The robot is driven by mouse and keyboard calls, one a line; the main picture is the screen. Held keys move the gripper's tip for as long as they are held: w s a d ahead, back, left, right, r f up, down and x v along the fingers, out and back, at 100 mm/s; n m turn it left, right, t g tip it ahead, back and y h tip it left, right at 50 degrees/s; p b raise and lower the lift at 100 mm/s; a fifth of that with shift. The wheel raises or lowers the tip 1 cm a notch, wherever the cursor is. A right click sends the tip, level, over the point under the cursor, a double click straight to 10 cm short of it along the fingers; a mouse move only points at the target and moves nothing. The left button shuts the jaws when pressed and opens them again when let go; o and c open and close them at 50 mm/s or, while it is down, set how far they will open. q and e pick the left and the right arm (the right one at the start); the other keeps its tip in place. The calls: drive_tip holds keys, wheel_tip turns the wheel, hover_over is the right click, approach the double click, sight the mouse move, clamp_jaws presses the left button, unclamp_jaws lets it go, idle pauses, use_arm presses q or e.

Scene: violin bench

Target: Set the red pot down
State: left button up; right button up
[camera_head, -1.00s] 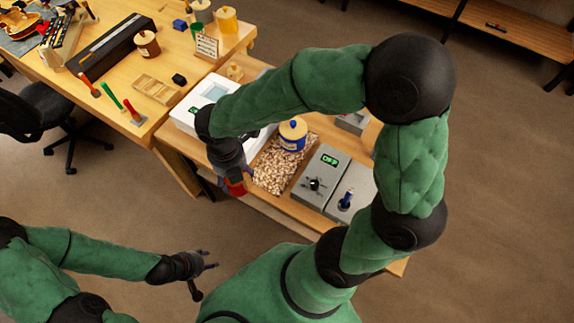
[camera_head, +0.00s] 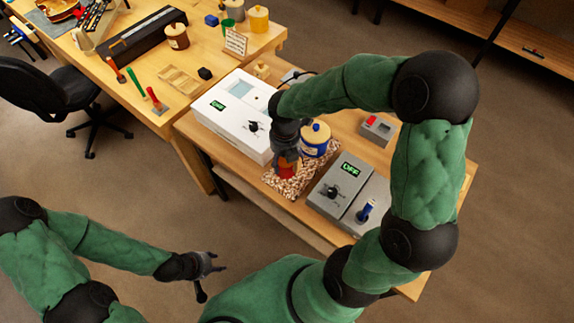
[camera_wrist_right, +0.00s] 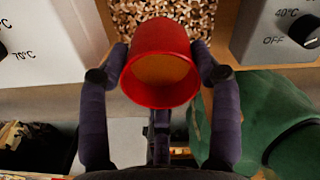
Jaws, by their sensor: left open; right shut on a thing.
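The red pot (camera_wrist_right: 160,68) is between the fingers of my right gripper (camera_wrist_right: 160,85), which is shut on it. Its open end faces the wrist camera and shows an orange-brown inside. In the head view the red pot (camera_head: 287,171) is below my right gripper (camera_head: 287,160), over the near-left part of a tray of speckled chips (camera_head: 282,189). I cannot tell whether the pot touches the chips. My left gripper (camera_head: 207,265) is open and empty, out over the floor.
A blue pot with a yellow lid (camera_head: 316,138) stands close behind the red pot. A white heater box (camera_head: 236,112) is to the left. A grey box reading OFF (camera_head: 337,187) is to the right. A small grey box with a red button (camera_head: 376,128) stands behind.

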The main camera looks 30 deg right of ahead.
sight(287, 165)
drive_tip(key=shift+d+f, duration=0.25)
drive_tip(key=shift+f, duration=0.15)
drive_tip(key=shift+w+d+f+b, duration=0.1)
drive_tip(key=shift+f+b, duration=0.6)
drive_tip(key=shift+f, duration=0.8)
drive_tip(key=shift+f, duration=0.1)
drive_tip(key=o, duration=1.3)
drive_tip(key=shift+o, duration=0.2)
wheel_tip(287, 165, up, 12)
drive_tip(key=p, duration=0.4)
